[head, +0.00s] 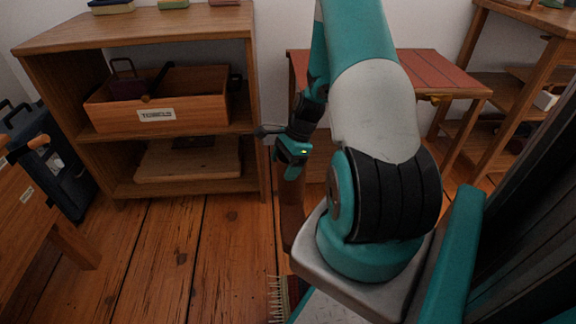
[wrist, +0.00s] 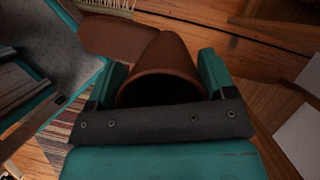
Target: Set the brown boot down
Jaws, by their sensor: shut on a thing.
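The brown boot (wrist: 162,55) hangs from my gripper (wrist: 163,75) in the wrist view. The round, dark opening of its shaft faces the camera, and its foot reaches to the upper left. The two teal fingers are shut on either side of the shaft. In the head view my gripper (head: 292,165) points down in front of the shelf unit. Part of the boot (head: 291,212) shows below it, and my arm hides the rest. I cannot tell whether the sole touches the floor.
A wooden shelf unit (head: 150,35) with a labelled box (head: 195,113) stands at the left. A red-topped table (head: 450,72) is behind my arm. A fringed rug (head: 277,300) lies close to my base. Bare plank floor (head: 180,250) is free at the left.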

